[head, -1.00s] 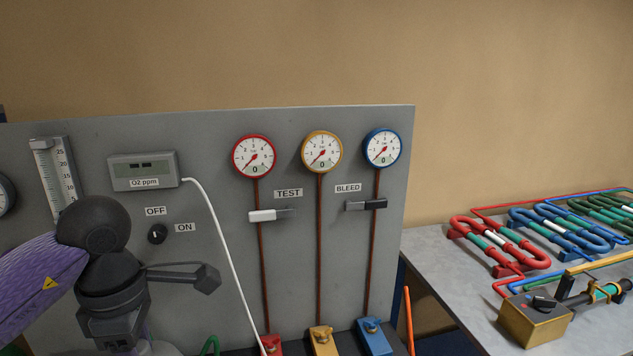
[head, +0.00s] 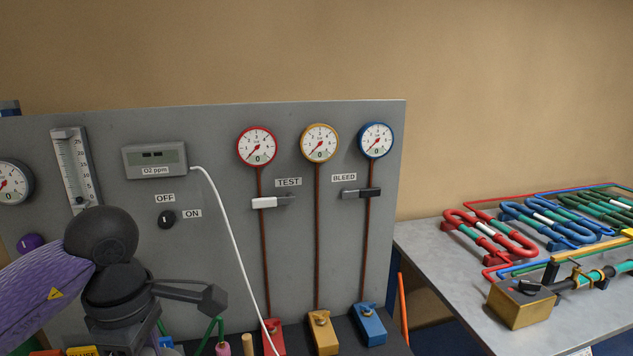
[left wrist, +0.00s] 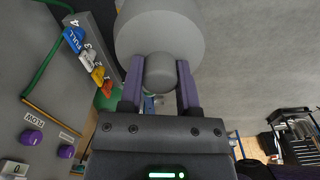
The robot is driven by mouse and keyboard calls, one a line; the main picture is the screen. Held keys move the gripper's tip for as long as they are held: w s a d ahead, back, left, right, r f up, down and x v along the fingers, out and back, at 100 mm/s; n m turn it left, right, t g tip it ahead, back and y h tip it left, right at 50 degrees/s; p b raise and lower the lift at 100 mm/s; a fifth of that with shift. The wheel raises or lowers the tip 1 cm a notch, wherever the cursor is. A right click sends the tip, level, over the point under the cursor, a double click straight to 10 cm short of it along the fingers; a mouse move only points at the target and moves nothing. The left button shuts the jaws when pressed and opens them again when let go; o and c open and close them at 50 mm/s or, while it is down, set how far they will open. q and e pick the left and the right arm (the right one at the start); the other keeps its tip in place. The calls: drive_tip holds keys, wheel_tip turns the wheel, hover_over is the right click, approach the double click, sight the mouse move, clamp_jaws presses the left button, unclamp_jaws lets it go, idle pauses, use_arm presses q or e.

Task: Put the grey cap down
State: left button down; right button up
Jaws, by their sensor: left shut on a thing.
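The grey cap (left wrist: 160,30) is a large pale grey disc with a smaller round knob, seen at the top of the left wrist view. My left gripper (left wrist: 160,75) is shut on the cap's knob, with one purple finger on each side. In the head view my left arm comes in from the lower left, in front of the grey panel (head: 220,240). The fingers and the cap cannot be made out there. My right gripper is not in view.
The panel carries a red gauge (head: 257,146), a yellow gauge (head: 319,143) and a blue gauge (head: 376,140). A white hose (head: 234,240) hangs down its front. A table (head: 440,263) with coloured coils stands at the right. Coloured labels (left wrist: 85,55) show beside the cap.

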use_arm(q)
drive_tip(key=shift+d+f+m+b, duration=0.35)
drive_tip(key=shift+f+m, duration=0.3)
drive_tip(key=shift+m, duration=0.35)
drive_tip(key=s+d+f+m+b, duration=0.2)
drive_tip(key=d+f+m+b, duration=0.2)
drive_tip(key=m, duration=1.2)
wheel_tip(320, 180, down, 5)
drive_tip(key=shift+s+d+r, duration=0.1)
drive_tip(key=shift+s+d, duration=0.25)
drive_tip(key=shift+d, duration=0.65)
